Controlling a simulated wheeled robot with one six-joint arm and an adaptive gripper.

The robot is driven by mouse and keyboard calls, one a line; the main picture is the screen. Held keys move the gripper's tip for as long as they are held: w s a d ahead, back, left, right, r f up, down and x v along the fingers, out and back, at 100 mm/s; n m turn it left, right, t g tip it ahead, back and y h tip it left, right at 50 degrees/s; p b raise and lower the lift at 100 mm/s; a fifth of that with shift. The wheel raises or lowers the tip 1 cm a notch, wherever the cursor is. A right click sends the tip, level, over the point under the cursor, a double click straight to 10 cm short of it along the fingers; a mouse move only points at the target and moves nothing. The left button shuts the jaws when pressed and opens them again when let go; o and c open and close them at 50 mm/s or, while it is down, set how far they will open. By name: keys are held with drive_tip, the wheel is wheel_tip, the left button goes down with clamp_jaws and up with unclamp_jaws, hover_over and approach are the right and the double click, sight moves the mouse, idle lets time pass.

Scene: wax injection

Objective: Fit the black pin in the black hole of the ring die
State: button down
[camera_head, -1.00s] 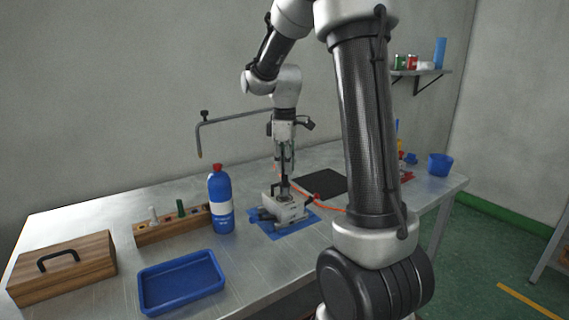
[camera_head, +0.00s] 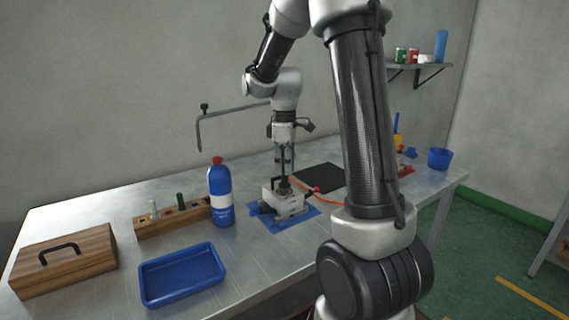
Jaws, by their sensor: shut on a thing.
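The ring die (camera_head: 290,207) is a small light-grey block with a red knob on its right, standing on a blue mat (camera_head: 275,226) in the middle of the table. My gripper (camera_head: 283,176) points straight down over the die and is shut. A dark upright piece (camera_head: 283,186), which looks like the black pin, is between its fingertips and the top of the die. The black hole is too small and hidden to make out, so I cannot tell whether the pin is in it.
A blue bottle (camera_head: 221,200) with a red cap stands left of the die. A wooden rack (camera_head: 160,229) holds a white and a green pin. A blue tray (camera_head: 150,288) and wooden box (camera_head: 100,262) are at front left. A black pad (camera_head: 318,177) lies behind the die.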

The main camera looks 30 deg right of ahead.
drive_tip(key=shift+f, duration=0.95)
drive_tip(key=c, duration=1.3)
unclamp_jaws()
wheel_tip(320, 180, up, 12)
